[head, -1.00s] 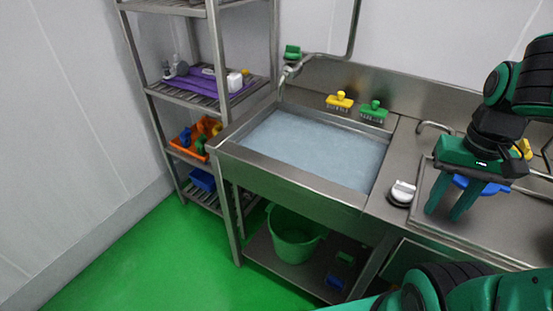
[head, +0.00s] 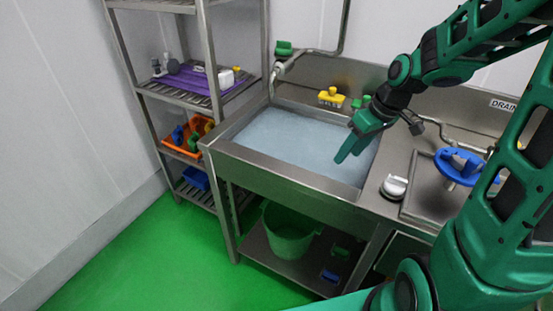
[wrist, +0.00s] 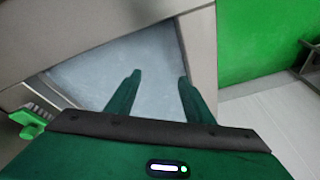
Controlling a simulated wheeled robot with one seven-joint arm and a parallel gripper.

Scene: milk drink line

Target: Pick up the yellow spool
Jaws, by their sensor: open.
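I cannot make out a clear yellow spool. A small yellow piece (head: 237,69) shows on the middle rack shelf, partly behind a white item; its shape is too small to tell. My gripper (head: 347,154) is over the right part of the water-filled sink (head: 290,179), pointing down and left, well to the right of the rack. In the wrist view, the gripper (wrist: 159,77) has its two fingers apart with nothing between them, and the pale water shows beyond.
A yellow brush (head: 331,97) and a green brush sit on the sink's back ledge. The steel rack (head: 212,60) holds a purple mat (head: 186,84) and an orange bin (head: 181,152). A blue handwheel (head: 459,167) is at right. A green bucket (head: 290,236) stands under the sink. The floor in front is clear.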

